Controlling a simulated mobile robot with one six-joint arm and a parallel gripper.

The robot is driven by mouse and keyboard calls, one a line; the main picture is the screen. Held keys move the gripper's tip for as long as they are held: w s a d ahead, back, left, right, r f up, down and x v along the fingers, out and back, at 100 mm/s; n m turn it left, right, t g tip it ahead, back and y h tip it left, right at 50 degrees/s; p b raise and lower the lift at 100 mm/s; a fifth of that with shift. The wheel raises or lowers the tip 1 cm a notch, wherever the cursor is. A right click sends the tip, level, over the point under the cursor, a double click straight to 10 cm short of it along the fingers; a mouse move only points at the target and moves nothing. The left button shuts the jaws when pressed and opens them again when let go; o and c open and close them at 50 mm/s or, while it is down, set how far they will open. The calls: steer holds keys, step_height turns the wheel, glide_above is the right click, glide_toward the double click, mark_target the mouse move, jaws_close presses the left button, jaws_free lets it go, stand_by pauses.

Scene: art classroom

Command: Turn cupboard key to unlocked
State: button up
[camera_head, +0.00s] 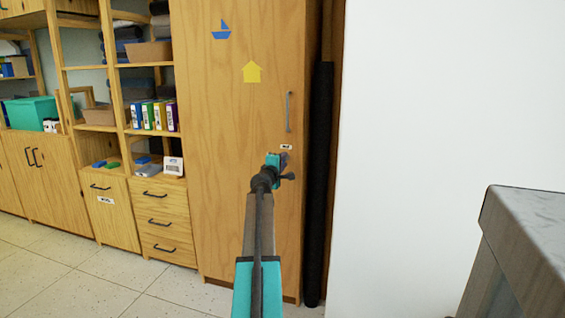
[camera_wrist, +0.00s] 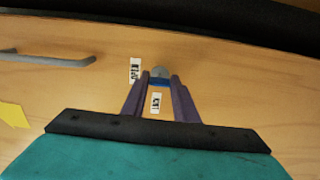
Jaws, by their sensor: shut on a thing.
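The tall wooden cupboard (camera_head: 230,110) stands in the middle of the head view, its door closed. My gripper (camera_head: 279,158) reaches its door just below the grey handle (camera_head: 289,112). In the wrist view my gripper (camera_wrist: 160,82) has its two purple fingers shut on the key (camera_wrist: 160,82), whose blue part shows between the fingertips. A round grey lock (camera_wrist: 160,71) sits just beyond the tips. One white label (camera_wrist: 135,70) with dark letters lies left of the lock, another (camera_wrist: 155,103) between the fingers. The key's exact angle is hard to tell.
The handle (camera_wrist: 45,59) is left of my fingers in the wrist view. Open shelves (camera_head: 140,85) and drawers (camera_head: 163,222) stand left of the cupboard. A dark roll (camera_head: 319,185) stands at its right side. A grey-topped table (camera_head: 525,235) is at the right. Tiled floor (camera_head: 60,275) is clear.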

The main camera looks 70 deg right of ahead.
steer(key=shift+w+r, duration=0.2)
steer(key=shift+r, duration=0.15)
steer(key=o, duration=1.1)
steer(key=shift+c, duration=0.2)
steer(key=shift+s+f, duration=0.1)
steer(key=shift+f, duration=0.05)
steer(key=shift+a, duration=0.1)
steer(key=shift+a, duration=0.1)
steer(key=a+p, duration=0.1)
steer(key=a, duration=1.2)
steer(key=shift+s+a+p, duration=0.3)
steer(key=shift+s, duration=0.1)
